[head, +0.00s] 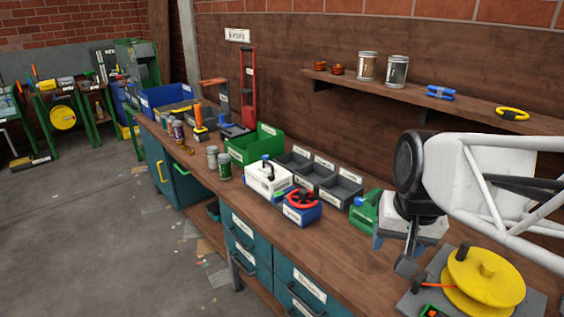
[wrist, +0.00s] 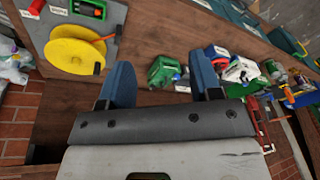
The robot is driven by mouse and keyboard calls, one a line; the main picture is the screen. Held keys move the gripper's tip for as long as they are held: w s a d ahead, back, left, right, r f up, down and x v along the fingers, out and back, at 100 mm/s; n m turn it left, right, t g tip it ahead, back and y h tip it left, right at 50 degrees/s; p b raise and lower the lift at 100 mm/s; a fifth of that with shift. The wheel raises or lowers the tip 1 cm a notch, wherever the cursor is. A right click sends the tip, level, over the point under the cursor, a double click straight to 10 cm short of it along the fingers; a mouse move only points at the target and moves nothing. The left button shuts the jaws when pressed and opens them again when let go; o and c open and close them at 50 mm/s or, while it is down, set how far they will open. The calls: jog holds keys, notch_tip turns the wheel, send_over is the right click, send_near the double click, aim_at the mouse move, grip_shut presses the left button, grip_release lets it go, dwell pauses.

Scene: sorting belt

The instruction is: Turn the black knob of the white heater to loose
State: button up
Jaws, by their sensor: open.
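The white heater (head: 267,181) is a white box on the bench, left of the middle of the bench's length. A dark upright piece (head: 266,167) on its top looks like the knob; its setting is too small to read. In the wrist view the heater (wrist: 239,70) shows small, right of the fingers. My gripper (head: 392,257) is over the right part of the bench, well apart from the heater. In the wrist view its blue fingers stand wide apart with nothing between them (wrist: 162,82).
A blue box with a red wheel (head: 301,204) stands right of the heater. A green can (head: 364,211) is near my gripper, and a yellow reel (head: 482,278) lies at right. Grey bins (head: 339,190) and a green bin (head: 256,142) stand behind the heater. A shelf (head: 450,97) hangs above.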

jog(key=w+a+r+m+y, duration=0.1)
jog(key=w+a+m, duration=0.1)
jog(key=w, duration=0.6)
jog(key=w+a+r+m, duration=0.2)
jog(key=w, duration=0.6)
jog(key=m+g+y, duration=0.2)
jog(key=m+y, duration=0.1)
jog(key=m, duration=0.9)
send_over(271, 175)
jog(key=d, duration=0.3)
notch_tip(271, 175, down, 19)
jog(key=shift+w+d, duration=0.1)
jog(key=shift+d, duration=0.1)
jog(key=shift+f, duration=0.1)
jog(key=shift+x, duration=3.85)
jog(key=c, duration=0.9)
